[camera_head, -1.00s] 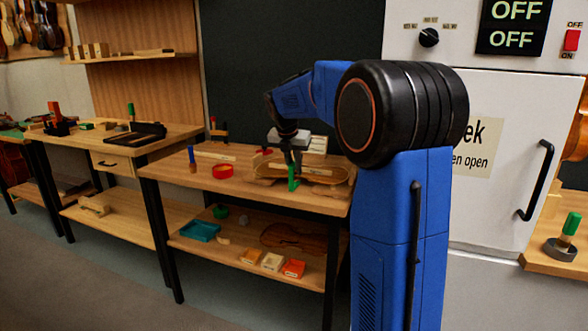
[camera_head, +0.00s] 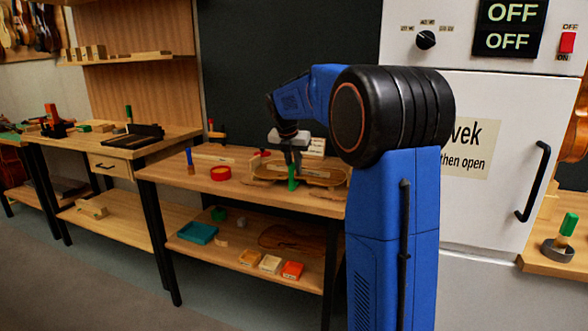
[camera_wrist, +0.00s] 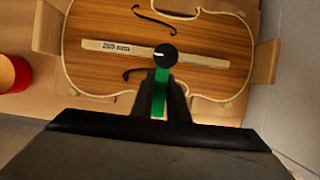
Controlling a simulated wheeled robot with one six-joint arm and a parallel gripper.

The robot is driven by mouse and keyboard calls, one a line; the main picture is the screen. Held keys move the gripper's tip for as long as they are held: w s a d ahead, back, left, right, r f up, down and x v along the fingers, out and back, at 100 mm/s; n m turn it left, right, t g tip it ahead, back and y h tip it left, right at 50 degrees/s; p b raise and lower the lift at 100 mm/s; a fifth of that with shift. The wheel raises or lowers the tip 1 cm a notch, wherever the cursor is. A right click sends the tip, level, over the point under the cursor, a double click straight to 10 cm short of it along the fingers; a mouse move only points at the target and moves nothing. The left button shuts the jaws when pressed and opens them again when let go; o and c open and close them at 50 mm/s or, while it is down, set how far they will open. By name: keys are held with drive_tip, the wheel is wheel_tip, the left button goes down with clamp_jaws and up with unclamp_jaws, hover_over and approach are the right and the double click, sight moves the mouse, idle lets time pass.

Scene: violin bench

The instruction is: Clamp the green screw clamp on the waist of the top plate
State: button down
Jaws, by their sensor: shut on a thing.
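The green screw clamp (camera_head: 292,178) is held upright in my gripper (camera_head: 292,152) at the near edge of the top plate (camera_head: 322,178). In the wrist view my gripper (camera_wrist: 164,98) is shut on the clamp's green body (camera_wrist: 160,92), with its round black knob (camera_wrist: 166,55) over the plate near the waist. The wooden top plate (camera_wrist: 200,28) has dark f-holes and a pale labelled strip (camera_wrist: 115,47) across it. I cannot tell whether the clamp's jaw touches the plate, because the knob and fingers hide it.
A red ring-shaped container (camera_head: 221,173) and a blue-handled tool (camera_head: 189,160) stand left of the plate on the bench. Wooden blocks (camera_wrist: 264,62) flank the plate. The shelf below holds a teal tray (camera_head: 198,233) and small boxes (camera_head: 270,264).

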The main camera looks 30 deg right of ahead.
drive_tip(key=shift+w+d, duration=0.4)
drive_tip(key=shift+d, duration=0.15)
drive_tip(key=c, duration=1.6)
unclamp_jaws()
drive_tip(key=shift+c, duration=0.2)
drive_tip(key=v, duration=1.7)
drive_tip(key=shift+r, duration=0.15)
drive_tip(key=shift+s, duration=0.1)
